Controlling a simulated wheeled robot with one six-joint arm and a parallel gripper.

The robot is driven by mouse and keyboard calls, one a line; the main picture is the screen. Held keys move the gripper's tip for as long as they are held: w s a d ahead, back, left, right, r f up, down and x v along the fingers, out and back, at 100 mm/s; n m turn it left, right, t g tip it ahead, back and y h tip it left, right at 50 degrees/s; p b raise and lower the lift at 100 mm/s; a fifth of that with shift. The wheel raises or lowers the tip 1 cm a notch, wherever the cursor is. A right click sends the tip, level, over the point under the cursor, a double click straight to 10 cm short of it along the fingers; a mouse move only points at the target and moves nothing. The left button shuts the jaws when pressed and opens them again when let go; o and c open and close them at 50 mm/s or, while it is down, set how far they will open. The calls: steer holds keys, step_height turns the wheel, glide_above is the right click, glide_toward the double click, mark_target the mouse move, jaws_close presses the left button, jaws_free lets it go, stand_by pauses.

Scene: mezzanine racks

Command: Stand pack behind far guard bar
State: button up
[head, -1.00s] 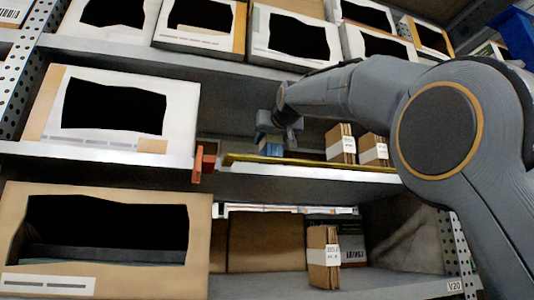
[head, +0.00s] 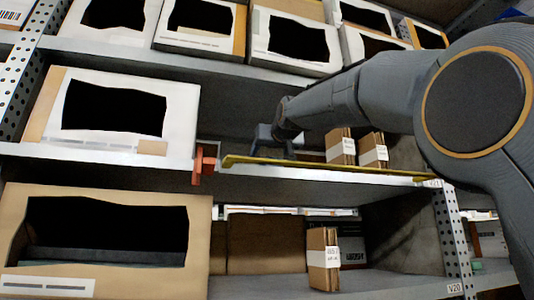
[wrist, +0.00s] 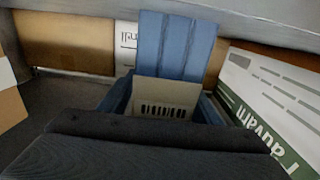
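A blue pack with a cream, barcode-like label shows in the wrist view (wrist: 176,45), between two dark blue fingers. My gripper (wrist: 165,105) looks shut on it. In the head view my gripper (head: 274,140) is low over the middle shelf, just behind the yellow guard bar (head: 320,167). The bar runs along that shelf's front edge and hides the pack's lower part. I cannot tell whether the pack touches the shelf.
Two brown packs with white bands (head: 340,147) stand right of my gripper on the same shelf. An orange bracket (head: 203,163) is at the bar's left end. The wrist view shows a green and white box (wrist: 270,105) on the right. The shelf above is close over my arm.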

mark_target(270, 153)
steer(key=shift+s+r, duration=0.1)
steer(key=shift+r, duration=0.1)
steer(key=b+v, duration=0.5)
steer(key=v, duration=0.6)
steer(key=shift+f, duration=0.1)
steer(key=shift+s+d, duration=0.15)
steer(key=shift+s, duration=0.25)
